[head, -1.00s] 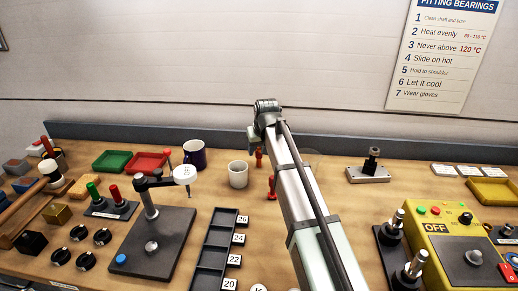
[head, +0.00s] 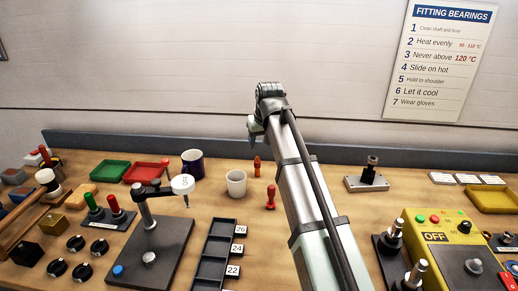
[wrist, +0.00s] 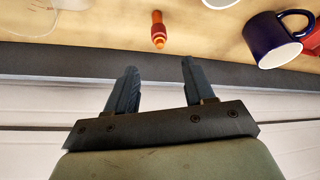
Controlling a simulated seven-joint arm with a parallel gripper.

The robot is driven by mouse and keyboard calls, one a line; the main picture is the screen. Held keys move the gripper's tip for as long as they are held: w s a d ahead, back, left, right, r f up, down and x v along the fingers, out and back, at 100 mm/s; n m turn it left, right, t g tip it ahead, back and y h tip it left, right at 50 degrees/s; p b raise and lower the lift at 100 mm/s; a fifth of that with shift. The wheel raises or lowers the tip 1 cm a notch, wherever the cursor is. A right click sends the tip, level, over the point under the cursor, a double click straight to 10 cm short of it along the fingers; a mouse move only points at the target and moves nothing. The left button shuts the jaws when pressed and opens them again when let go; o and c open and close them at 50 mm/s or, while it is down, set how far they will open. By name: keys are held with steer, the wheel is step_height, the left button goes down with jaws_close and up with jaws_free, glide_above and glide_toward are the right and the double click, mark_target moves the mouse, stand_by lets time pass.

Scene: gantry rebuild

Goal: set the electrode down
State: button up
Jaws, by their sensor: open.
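My gripper (head: 251,136) is open and empty. In the wrist view its two dark fingers (wrist: 154,80) stand apart with nothing between them, over the bench's back edge. A small orange-red piece (head: 257,165) stands upright on the bench below my gripper, apart from the fingers; it also shows in the wrist view (wrist: 158,32). A similar red piece (head: 270,198) stands nearer the front, left of my arm. No label shows which of the two is the electrode.
A white mug (head: 236,184) and a dark blue mug (head: 193,164) stand left of the orange-red piece. A clear round outline (wrist: 45,15) lies on its other side. A grey backboard (head: 120,144) lines the back. A metal fixture (head: 367,182) stands right of my arm.

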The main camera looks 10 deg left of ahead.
steer(key=shift+v, duration=1.15)
